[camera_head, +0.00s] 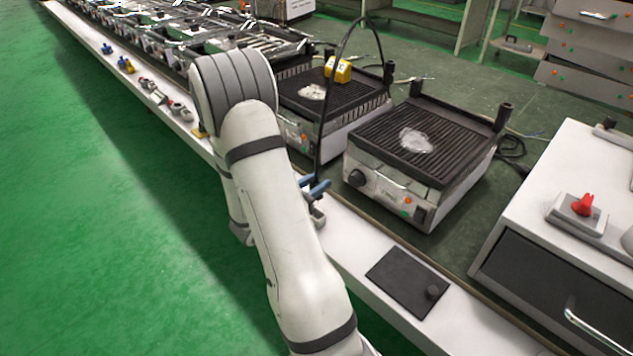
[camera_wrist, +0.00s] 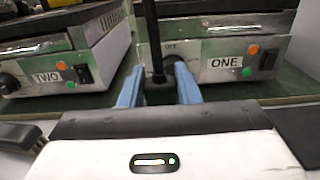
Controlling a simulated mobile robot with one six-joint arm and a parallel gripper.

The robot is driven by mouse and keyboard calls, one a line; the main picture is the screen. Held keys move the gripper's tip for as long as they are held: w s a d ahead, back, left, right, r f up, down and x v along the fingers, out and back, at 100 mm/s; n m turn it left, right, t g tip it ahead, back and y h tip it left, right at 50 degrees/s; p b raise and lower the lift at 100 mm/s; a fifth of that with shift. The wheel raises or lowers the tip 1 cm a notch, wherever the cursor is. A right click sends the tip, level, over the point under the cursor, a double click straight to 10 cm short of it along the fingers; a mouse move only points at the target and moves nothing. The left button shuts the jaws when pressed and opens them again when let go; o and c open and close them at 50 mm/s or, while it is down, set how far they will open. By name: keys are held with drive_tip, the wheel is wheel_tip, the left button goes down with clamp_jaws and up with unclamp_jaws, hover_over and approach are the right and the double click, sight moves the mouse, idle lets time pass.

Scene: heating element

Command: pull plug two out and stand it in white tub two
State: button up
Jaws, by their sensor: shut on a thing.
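My gripper (camera_head: 317,190) has blue fingers, and they also show in the wrist view (camera_wrist: 159,76). They are shut on a black plug (camera_wrist: 158,94) whose black cable rises straight up between them. In the head view the cable (camera_head: 319,110) climbs from my gripper, loops high and comes down at the rear of the left grill (camera_head: 335,95). No number shows on the plug. Whether its lower end is in a socket is hidden. I cannot make out either white tub.
The left grill is labelled TWO (camera_wrist: 47,78) and the right grill ONE (camera_wrist: 224,62). The right grill (camera_head: 425,150) stands close to my gripper. A black plate (camera_head: 405,283) with a small round post lies on the white ledge (camera_head: 470,328). Small parts lie farther along it.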

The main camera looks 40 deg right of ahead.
drive_tip(key=shift+f+b, duration=1.2)
drive_tip(key=shift+f, duration=0.7)
drive_tip(key=shift+f+b, duration=1.8)
drive_tip(key=shift+f, duration=0.5)
drive_tip(key=o, duration=1)
drive_tip(key=shift+o, duration=0.2)
drive_tip(key=a+p, duration=0.1)
drive_tip(key=a, duration=0.7)
drive_tip(key=shift+s, duration=0.25)
drive_tip(key=shift+d, duration=0.1)
